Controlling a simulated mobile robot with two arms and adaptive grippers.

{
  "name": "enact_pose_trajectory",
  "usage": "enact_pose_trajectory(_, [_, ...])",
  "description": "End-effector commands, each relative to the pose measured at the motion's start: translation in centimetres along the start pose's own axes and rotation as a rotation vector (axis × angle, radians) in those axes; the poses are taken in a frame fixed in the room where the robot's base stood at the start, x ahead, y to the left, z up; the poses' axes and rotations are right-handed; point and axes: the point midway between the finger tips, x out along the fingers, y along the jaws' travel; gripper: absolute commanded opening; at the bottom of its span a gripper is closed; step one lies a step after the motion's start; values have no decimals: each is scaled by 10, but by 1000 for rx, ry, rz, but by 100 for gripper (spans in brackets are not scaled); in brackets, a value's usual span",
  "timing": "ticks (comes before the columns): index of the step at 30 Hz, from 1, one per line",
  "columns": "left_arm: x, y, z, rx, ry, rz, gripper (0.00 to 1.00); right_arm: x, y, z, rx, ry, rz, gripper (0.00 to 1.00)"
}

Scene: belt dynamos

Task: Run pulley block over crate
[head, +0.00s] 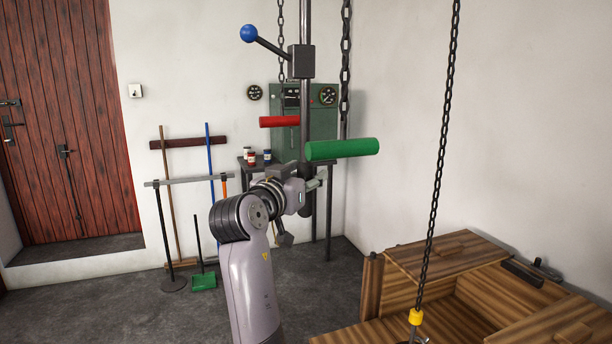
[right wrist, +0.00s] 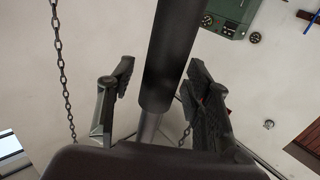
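A chain (head: 437,150) hangs at the right of the head view. A yellow collar (head: 416,317) with a metal piece below it is at its lower end, in front of the wooden crate (head: 450,257). I cannot tell its height above the crate. The pulley block itself is not clearly seen. A dark upright bar (head: 306,110) hangs in the middle, with its lower end by my right gripper (head: 306,198). In the right wrist view the bar (right wrist: 172,50) runs between the spread fingers, with gaps on both sides. My left gripper is out of view.
A green handle (head: 342,149), a red handle (head: 279,121) and a blue-knobbed lever (head: 248,33) are around the bar. A table with jars (head: 250,158) and a green gauge panel (head: 322,125) stand behind. Tools lean on the wall.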

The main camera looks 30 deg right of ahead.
Motion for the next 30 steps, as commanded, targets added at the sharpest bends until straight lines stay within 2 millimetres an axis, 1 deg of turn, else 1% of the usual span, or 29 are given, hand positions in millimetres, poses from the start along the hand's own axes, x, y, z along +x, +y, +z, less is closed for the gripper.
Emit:
enact_pose_trajectory(2, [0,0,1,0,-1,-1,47,0,0,0,0,0,0,39])
enact_pose_trajectory(19, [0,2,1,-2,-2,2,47,0,0,0,0,0,0,1])
enact_pose_trajectory(20, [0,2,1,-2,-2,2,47,0,0,0,0,0,0,0])
enact_pose_trajectory(30, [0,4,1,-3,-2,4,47,0,0,0,0,0,0,0])
